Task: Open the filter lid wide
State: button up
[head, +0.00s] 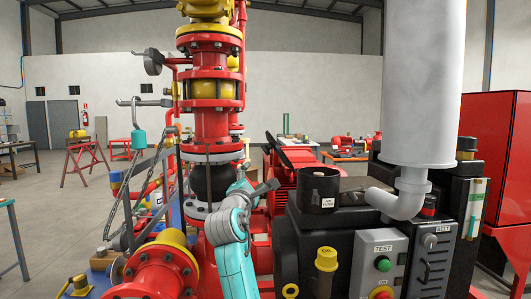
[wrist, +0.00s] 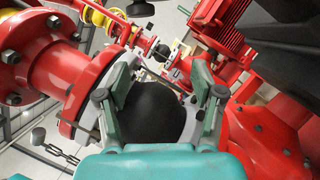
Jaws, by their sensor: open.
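The air filter (head: 318,193) is a short black canister with a white label, on top of the black engine housing in the head view. Its dark round lid (head: 319,171) lies about level on top; a small pale and reddish detail shows there. My gripper (head: 266,188) is left of the filter and apart from it, at about its height. In the wrist view my gripper (wrist: 162,75) is open, and its two grey-green fingers are spread with nothing held. A black rubber bellows shows behind the gap between them. I cannot make out the lid in the wrist view.
The red vertical pipe with its black bellows (head: 211,182) stands close left of my gripper. A grey exhaust silencer (head: 422,80) rises right of the filter. A yellow oil cap (head: 326,259) and a test panel (head: 383,262) are in front, below the filter.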

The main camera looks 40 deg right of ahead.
send_near(266, 149)
jog(key=w, duration=0.2)
jog(key=shift+g+h, duration=0.4)
jog(key=x, duration=1)
jog(key=shift+d+f, duration=0.3)
jog(key=shift+d, duration=0.15)
jog(key=shift+c, duration=0.2)
grip_shut()
